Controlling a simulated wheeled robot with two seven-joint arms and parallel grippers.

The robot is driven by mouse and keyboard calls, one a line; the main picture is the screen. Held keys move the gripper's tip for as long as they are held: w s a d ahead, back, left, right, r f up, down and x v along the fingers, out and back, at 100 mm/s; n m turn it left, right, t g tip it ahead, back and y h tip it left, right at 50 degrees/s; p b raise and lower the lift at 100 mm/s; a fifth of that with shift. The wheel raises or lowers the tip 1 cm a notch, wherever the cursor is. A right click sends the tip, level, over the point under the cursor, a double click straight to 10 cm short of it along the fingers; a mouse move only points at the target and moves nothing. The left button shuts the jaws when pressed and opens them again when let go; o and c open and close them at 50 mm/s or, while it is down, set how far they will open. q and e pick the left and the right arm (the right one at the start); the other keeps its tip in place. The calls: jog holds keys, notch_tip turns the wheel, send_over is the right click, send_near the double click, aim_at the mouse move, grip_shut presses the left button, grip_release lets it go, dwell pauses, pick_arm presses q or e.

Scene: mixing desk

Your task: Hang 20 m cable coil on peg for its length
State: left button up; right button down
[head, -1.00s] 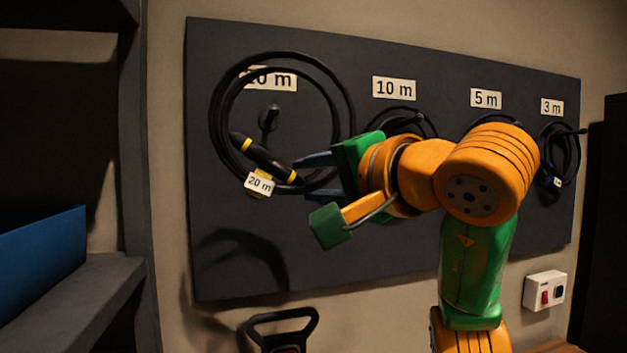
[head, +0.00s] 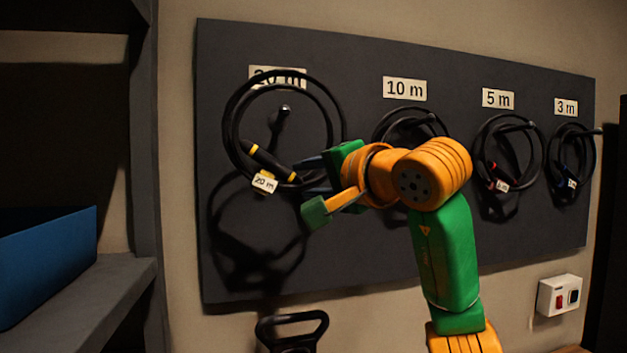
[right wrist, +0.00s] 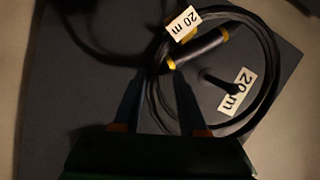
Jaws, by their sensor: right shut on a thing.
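The black 20 m cable coil (head: 231,140) has a black-and-yellow plug (head: 270,163) and a white "20 m" tag (head: 265,182). My right gripper (head: 312,172) is shut on its lower right edge in the head view. In the right wrist view, the blue fingers (right wrist: 160,78) sit either side of the coil's left strands (right wrist: 153,100). The peg (head: 280,122) under the "20 m" sign (head: 277,77) shows inside the coil's ring, below its top strands. I cannot tell whether its tip passes through the ring. My left gripper is out of view.
Coils hang under the 10 m (head: 405,89), 5 m (head: 498,98) and 3 m (head: 566,107) signs on the dark board (head: 350,260). A shelf with a blue bin (head: 45,260) stands left. A black handle (head: 292,318) is below; a switch box (head: 559,295) is right.

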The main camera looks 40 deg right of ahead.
jog(key=shift+w+d, duration=0.4)
jog(key=shift+w, duration=0.4)
jog(key=shift+w+d, duration=0.4)
jog(key=shift+w, duration=0.35)
jog(key=shift+w+d+f+p, duration=0.1)
jog(key=shift+w+d+p, duration=0.25)
jog(key=shift+w, duration=0.2)
jog(key=shift+w+d+p, duration=0.2)
jog(key=shift+w+d, duration=0.1)
jog(key=shift+w, duration=0.25)
jog(key=shift+w+d+f, duration=0.35)
jog(key=shift+w+f, duration=0.3)
jog(key=shift+f, duration=0.2)
jog(key=shift+c, duration=1.8)
grip_release()
jog(key=shift+s+a, duration=0.1)
jog(key=shift+s, duration=0.05)
jog(key=shift+o, duration=0.2)
